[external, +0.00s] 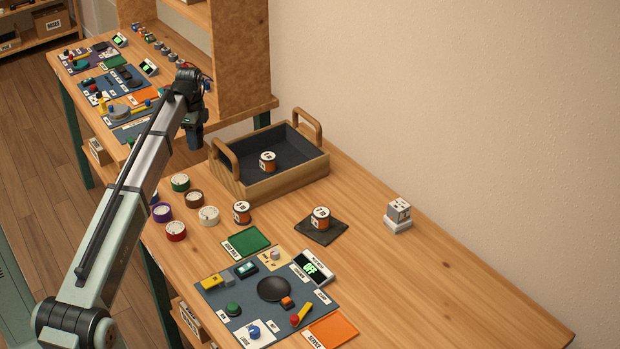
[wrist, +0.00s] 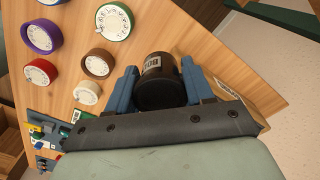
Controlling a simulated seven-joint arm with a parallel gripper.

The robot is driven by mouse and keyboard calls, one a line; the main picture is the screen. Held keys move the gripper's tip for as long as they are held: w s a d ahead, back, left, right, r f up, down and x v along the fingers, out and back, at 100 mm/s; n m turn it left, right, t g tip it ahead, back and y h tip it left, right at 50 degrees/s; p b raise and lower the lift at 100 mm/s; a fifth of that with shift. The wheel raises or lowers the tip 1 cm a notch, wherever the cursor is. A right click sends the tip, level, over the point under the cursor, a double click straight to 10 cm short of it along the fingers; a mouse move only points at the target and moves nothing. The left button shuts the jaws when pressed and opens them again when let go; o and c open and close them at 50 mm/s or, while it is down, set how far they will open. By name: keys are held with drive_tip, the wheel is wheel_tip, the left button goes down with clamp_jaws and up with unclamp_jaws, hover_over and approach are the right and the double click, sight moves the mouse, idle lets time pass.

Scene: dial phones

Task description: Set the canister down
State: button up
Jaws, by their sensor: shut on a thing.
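My gripper (wrist: 161,84) has its blue fingers shut on a dark brown canister (wrist: 160,72) with a pale label, seen in the wrist view. In the external view my gripper (external: 195,132) hangs left of the wooden tray, near the table's far left edge; the held canister cannot be made out there. Three orange-and-white canisters stand upright: one in the tray (external: 267,162), one on bare wood (external: 241,213) in front of it, and one on a black mat (external: 320,218).
The wooden tray (external: 288,185) has raised handles. Several round dials, including a green one (external: 180,183) and a red one (external: 175,232), lie left of it. A control panel (external: 235,302) lies in front. A grey block (external: 398,211) stands right; the right table is clear.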

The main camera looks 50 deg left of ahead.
wheel_tip(320, 180, up, 11)
drive_tip(key=shift+f, duration=0.2)
drive_tip(key=w+d+m, duration=0.8)
drive_tip(key=w+d, duration=1.8)
drive_tip(key=d, duration=0.4)
drive_tip(key=shift+w+d, duration=0.35)
drive_tip(key=shift+w, duration=0.05)
drive_tip(key=w+d+m, duration=0.1)
drive_tip(key=w+d, duration=0.1)
drive_tip(key=d, duration=0.3)
drive_tip(key=w+d+m, duration=0.1)
drive_tip(key=w+d, duration=0.1)
drive_tip(key=d, duration=0.4)
drive_tip(key=w+d+m, duration=0.1)
drive_tip(key=w+d, duration=0.1)
drive_tip(key=d, duration=0.3)
drive_tip(key=shift+w+d+f+m, duration=0.15)
drive_tip(key=shift+w+d+m, duration=0.1)
drive_tip(key=shift+d+m, duration=0.15)
drive_tip(key=m, duration=0.4)
hover_over(435, 249)
wheel_tip(435, 249, down, 10)
drive_tip(key=shift+d+f, duration=0.1)
drive_tip(key=shift+f, duration=5.5)
